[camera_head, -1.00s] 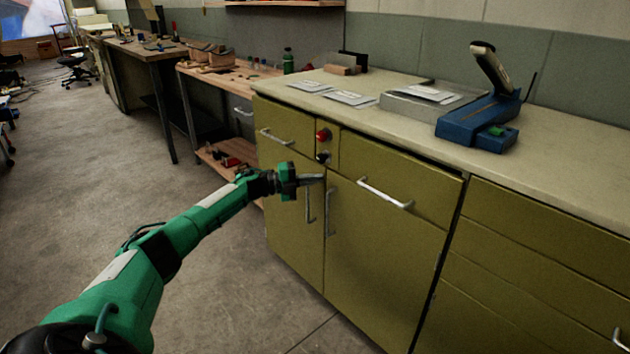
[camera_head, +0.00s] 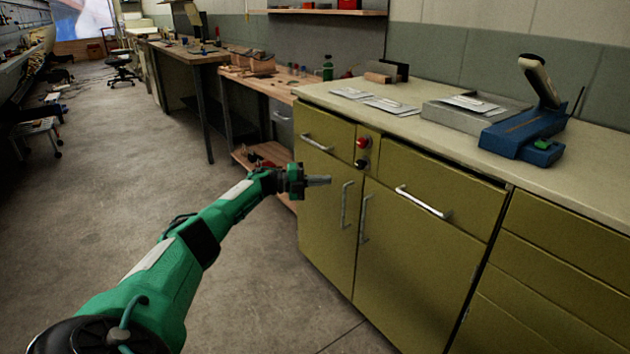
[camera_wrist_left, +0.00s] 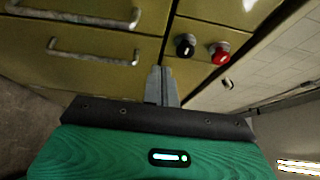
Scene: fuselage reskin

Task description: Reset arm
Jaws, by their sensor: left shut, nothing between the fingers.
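My left arm (camera_head: 190,240) is green and reaches in from the lower left in the head view. Its left gripper (camera_head: 328,180) is shut and empty, its fingers pointing right in front of the olive cabinet (camera_head: 330,235). In the left wrist view the shut fingers (camera_wrist_left: 161,86) point at the cabinet front, near the black knob (camera_wrist_left: 185,44) and the red button (camera_wrist_left: 220,52). I cannot tell the exact gap between the fingertips and the cabinet. My right gripper is out of view.
Metal handles (camera_head: 423,202) stick out from the cabinet front. The pale countertop (camera_head: 420,122) holds papers, a grey tray (camera_head: 470,112) and a blue device (camera_head: 525,135). Workbenches (camera_head: 190,55) stand farther back.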

